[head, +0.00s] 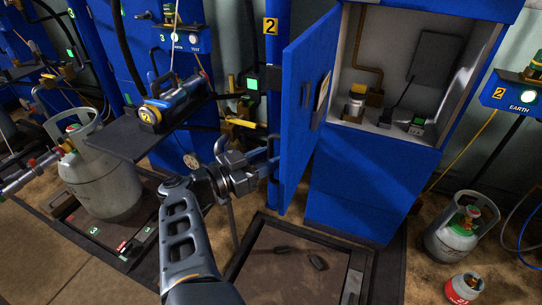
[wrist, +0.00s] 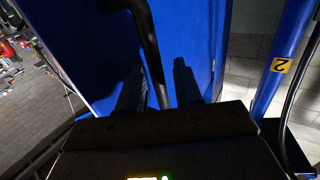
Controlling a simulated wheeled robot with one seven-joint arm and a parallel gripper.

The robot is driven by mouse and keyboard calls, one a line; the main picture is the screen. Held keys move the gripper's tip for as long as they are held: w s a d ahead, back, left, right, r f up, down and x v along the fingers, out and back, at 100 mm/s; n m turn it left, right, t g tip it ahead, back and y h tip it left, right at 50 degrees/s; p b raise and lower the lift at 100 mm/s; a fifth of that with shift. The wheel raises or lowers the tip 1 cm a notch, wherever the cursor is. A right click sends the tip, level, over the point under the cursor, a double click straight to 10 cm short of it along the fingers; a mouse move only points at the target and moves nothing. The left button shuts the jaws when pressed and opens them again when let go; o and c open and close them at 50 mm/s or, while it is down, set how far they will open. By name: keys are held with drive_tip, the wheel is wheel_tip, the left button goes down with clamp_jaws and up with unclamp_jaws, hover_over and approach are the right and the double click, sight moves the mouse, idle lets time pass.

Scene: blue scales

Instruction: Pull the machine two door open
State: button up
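The blue machine two door (head: 300,130) stands swung out from its cabinet (head: 375,160), and the lit interior shows. My gripper (head: 270,158) is at the door's outer side, near its free edge. In the wrist view the door's blue face (wrist: 85,45) fills much of the picture, with a black bar handle (wrist: 147,40) running down it. The two dark fingers of my gripper (wrist: 158,85) stand apart on either side of the handle, with gaps visible. The lower end of the handle is hidden behind the gripper body.
Inside the cabinet are a brown pipe (head: 367,45) and a small jar (head: 355,103). A dark floor platform (head: 265,270) lies below. A grey cylinder (head: 105,180) and a shelf with a blue device (head: 175,100) are at left. Another cylinder (head: 458,235) stands at right.

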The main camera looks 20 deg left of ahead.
drive_tip(key=v, duration=0.7)
idle(0.4)
